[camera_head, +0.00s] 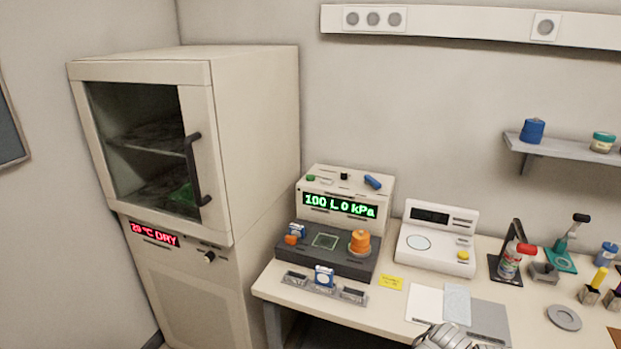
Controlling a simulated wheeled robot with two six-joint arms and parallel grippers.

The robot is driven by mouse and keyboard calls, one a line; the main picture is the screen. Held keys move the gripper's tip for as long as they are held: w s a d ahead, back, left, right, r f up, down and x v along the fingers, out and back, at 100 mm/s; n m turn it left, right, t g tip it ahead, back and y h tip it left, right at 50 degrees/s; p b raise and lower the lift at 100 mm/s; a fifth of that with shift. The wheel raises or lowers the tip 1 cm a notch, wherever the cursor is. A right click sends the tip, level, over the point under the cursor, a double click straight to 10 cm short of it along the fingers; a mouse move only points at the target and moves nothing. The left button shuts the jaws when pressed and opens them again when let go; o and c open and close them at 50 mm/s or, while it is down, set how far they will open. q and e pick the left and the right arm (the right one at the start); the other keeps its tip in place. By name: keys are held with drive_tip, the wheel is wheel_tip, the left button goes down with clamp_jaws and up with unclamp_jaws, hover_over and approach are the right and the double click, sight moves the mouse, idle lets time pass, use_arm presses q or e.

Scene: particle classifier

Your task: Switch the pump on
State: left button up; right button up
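A beige-and-grey device with a green lit display (340,205) reading about "100 L 0 kPa" stands on the table's left part; it appears to be the pump unit. On its top panel are a small green button (311,178), a black knob (344,176) and a blue lever or switch (373,181), which lies tilted. I cannot tell which control is the pump's. Its dark grey base holds an orange ribbed piece (359,241) and a small square window. No gripper fingers are in view; only a grey rounded part, probably of my arm, shows at the bottom edge.
A tall cabinet (255,130) with a red display stands left of the table. A white balance (437,240) is right of the device. A rack (325,290) is in front. Bottles and tools crowd the table's right side. A shelf (570,150) hangs above.

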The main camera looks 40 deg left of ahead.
use_arm(q)
drive_tip(key=shift+c, duration=0.2)
clamp_jaws()
idle(0.5)
idle(0.9)
